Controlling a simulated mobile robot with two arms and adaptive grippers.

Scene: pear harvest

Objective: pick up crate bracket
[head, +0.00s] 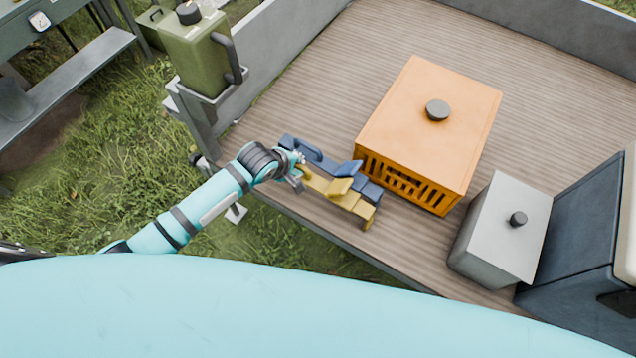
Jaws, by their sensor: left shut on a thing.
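Two long bracket-like pieces, one yellow (341,190) and one dark blue (327,162), lie side by side near the front edge of the wooden deck in the head view. Either could be the crate bracket; the picture does not label them. My left gripper (298,172) is at their left end, with its fingers shut at the near end of the yellow piece. The fingers are small and partly hidden, and whether the yellow piece is lifted off the deck cannot be told. My right gripper is not in view.
An orange crate (431,118) with a dark knob stands just right of the brackets. A grey box (506,226) and a dark blue container (572,238) stand further right. A green canister (195,52) is at the deck's left corner. The deck's back (385,32) is clear.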

